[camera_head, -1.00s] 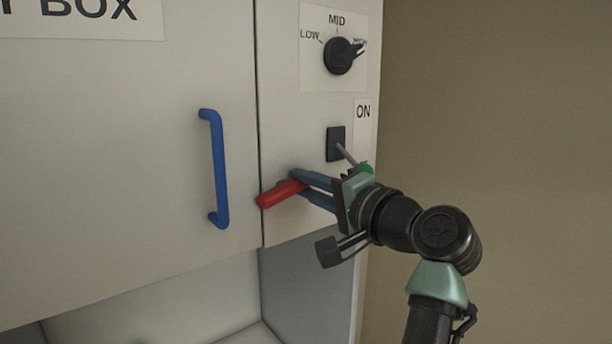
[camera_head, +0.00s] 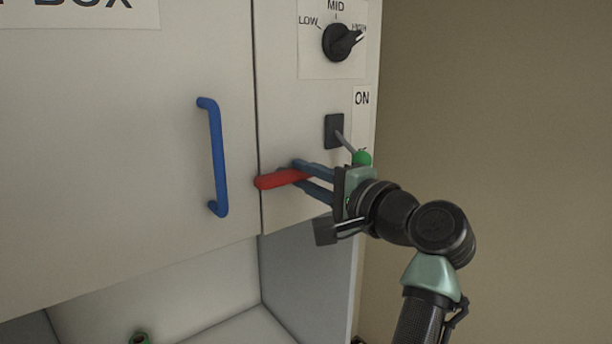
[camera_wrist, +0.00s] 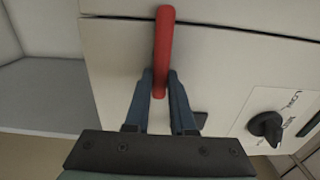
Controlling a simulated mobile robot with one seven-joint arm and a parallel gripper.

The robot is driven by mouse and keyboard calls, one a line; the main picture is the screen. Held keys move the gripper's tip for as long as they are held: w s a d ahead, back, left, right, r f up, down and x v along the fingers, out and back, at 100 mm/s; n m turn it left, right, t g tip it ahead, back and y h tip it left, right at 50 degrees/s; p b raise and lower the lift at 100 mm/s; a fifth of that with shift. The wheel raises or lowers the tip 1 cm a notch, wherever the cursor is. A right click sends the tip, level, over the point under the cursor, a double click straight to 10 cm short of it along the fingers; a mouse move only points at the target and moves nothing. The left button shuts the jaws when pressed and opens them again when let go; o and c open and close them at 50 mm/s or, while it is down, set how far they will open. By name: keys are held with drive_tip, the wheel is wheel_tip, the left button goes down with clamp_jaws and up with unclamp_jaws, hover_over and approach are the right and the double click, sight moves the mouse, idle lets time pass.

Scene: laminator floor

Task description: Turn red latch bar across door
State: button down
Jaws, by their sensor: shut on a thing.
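The red latch bar (camera_head: 282,179) lies nearly level on the cabinet front. Its left end reaches the seam at the door's right edge, overlapping it slightly. My gripper (camera_head: 302,176) comes from the right and is shut on the bar near its right end. In the wrist view, the latch bar (camera_wrist: 163,45) stands between the two blue fingers of my gripper (camera_wrist: 160,88), its far end over the door seam. The white door (camera_head: 110,150) appears flush with the panel and has a blue handle (camera_head: 218,160). The bar's pivot is hidden by the fingers.
A toggle switch (camera_head: 345,141) with a green tip sits just above my gripper, beside an ON label. A black dial (camera_head: 338,42) is higher up; it also shows in the wrist view (camera_wrist: 266,127).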

drive_tip(key=c, duration=0.8)
unclamp_jaws()
drive_tip(key=shift+d, duration=0.1)
drive_tip(key=shift+o, duration=0.2)
drive_tip(key=shift+s+d+f+b, duration=0.1)
drive_tip(key=shift+s+d+b, duration=0.05)
drive_tip(key=shift+s+b, duration=0.15)
drive_tip(key=b+v, duration=0.6)
drive_tip(key=v, duration=0.6)
drive_tip(key=shift+s, duration=0.1)
